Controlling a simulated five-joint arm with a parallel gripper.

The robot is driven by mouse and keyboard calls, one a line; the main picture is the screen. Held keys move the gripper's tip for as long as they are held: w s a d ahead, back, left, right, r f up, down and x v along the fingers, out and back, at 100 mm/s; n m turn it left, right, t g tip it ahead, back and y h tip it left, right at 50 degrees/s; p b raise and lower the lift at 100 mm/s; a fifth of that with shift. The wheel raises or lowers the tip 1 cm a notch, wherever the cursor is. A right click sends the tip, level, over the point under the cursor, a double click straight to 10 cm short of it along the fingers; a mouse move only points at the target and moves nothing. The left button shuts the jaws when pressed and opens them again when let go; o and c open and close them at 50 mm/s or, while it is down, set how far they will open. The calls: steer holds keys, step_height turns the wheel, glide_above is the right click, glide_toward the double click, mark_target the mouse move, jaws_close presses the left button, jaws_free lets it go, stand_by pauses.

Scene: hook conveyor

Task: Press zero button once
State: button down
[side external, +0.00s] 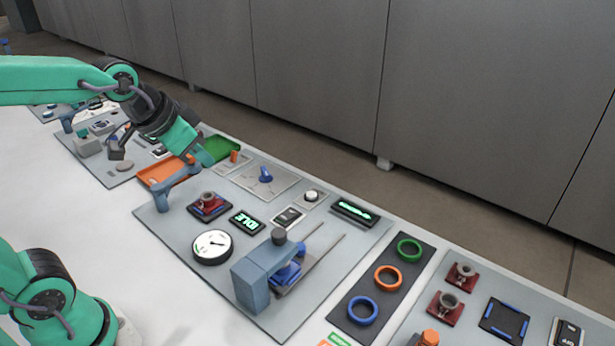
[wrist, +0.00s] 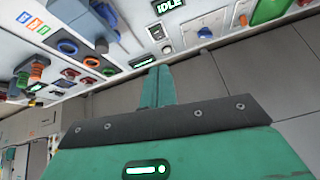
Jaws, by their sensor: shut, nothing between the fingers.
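A white round button (side external: 311,196) sits on a small light plate at the back of the grey panel, between the rocker switch and the lit green bar display. I can read no label on it, so I cannot tell for sure that it is the zero button. It also shows as a small pale dot in the wrist view (wrist: 167,49). My gripper (side external: 206,159) is shut and empty. It is above the back edge of the bench near the green tray, to the left of the button and apart from it. In the wrist view my closed fingers (wrist: 157,82) point toward the panel.
An IDLE display (side external: 247,222), a rocker switch (side external: 289,216), a dial gauge (side external: 212,247) and a blue clamp device (side external: 265,275) stand on the panel. A blue knob (side external: 265,175) is near my gripper. Coloured rings (side external: 388,278) lie to the right. Grey cabinets (side external: 310,70) line the back.

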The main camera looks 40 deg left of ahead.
steer(key=w+f+m+t, duration=0.1)
steer(key=w+f+m, duration=0.2)
steer(key=w, duration=1.2)
steer(key=m+t, duration=0.2)
steer(key=m, duration=0.2)
glide_above(309, 196)
step_height(309, 196, down, 10)
steer(key=shift+f, duration=0.25)
steer(key=shift+f, duration=0.1)
steer(key=shift+f, duration=4.3)
